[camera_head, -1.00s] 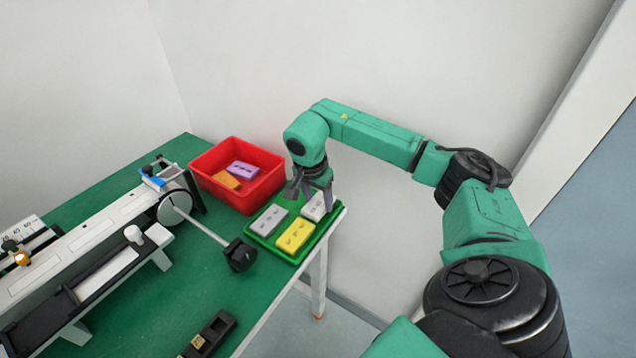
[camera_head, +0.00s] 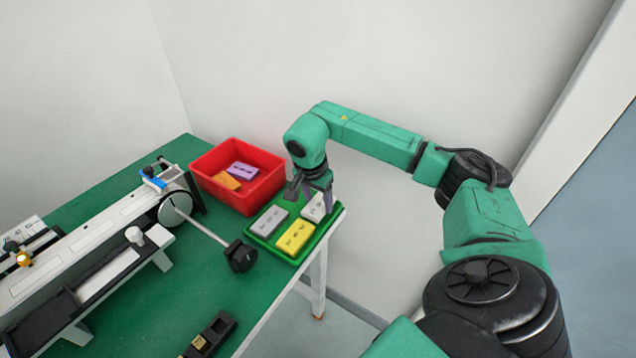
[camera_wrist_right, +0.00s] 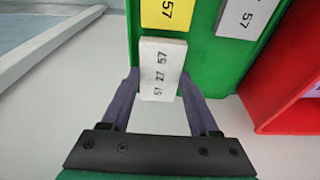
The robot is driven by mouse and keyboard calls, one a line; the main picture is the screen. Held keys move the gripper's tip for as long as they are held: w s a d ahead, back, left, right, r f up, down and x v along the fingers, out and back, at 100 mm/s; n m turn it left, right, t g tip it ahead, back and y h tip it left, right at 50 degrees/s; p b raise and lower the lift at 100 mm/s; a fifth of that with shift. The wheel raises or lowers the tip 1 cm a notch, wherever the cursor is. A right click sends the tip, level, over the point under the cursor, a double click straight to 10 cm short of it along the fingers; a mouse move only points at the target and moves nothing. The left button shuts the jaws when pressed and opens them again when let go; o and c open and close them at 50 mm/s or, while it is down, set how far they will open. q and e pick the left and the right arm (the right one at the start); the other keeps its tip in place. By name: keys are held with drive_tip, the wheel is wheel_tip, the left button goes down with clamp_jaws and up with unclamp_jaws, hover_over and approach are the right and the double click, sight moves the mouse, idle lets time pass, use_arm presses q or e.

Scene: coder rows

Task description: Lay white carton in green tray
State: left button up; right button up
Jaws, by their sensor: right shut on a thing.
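The white carton (camera_head: 314,208) is at the back right corner of the green tray (camera_head: 276,254), partly hidden by my right gripper (camera_head: 312,198) in the head view. In the right wrist view the white carton (camera_wrist_right: 161,70) lies between the two fingers of my right gripper (camera_wrist_right: 163,92), which is shut on it. The carton shows printed numbers and is over the tray's end; whether it touches the tray floor is hard to tell. A yellow carton (camera_head: 295,237) and a grey carton (camera_head: 269,221) lie in the tray. My left gripper is not in view.
A red bin (camera_head: 247,200) holding purple and orange cartons stands directly beside the tray. A machine with a rod and black knob (camera_head: 240,256) is left of the tray. A black block (camera_head: 213,334) lies near the table's front edge.

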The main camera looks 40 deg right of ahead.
drive_tip(key=shift+f+b, duration=0.3)
drive_tip(key=shift+f, duration=0.25)
drive_tip(key=o, duration=1.1)
drive_tip(key=shift+r, duration=0.15)
drive_tip(key=a+r, duration=0.1)
drive_tip(key=r, duration=0.3)
drive_tip(key=a+r, duration=0.1)
drive_tip(key=r, duration=0.4)
drive_tip(key=s+r+p, duration=0.1)
drive_tip(key=r, duration=0.4)
drive_tip(key=shift+a, duration=0.4)
drive_tip(key=shift+w, duration=0.1)
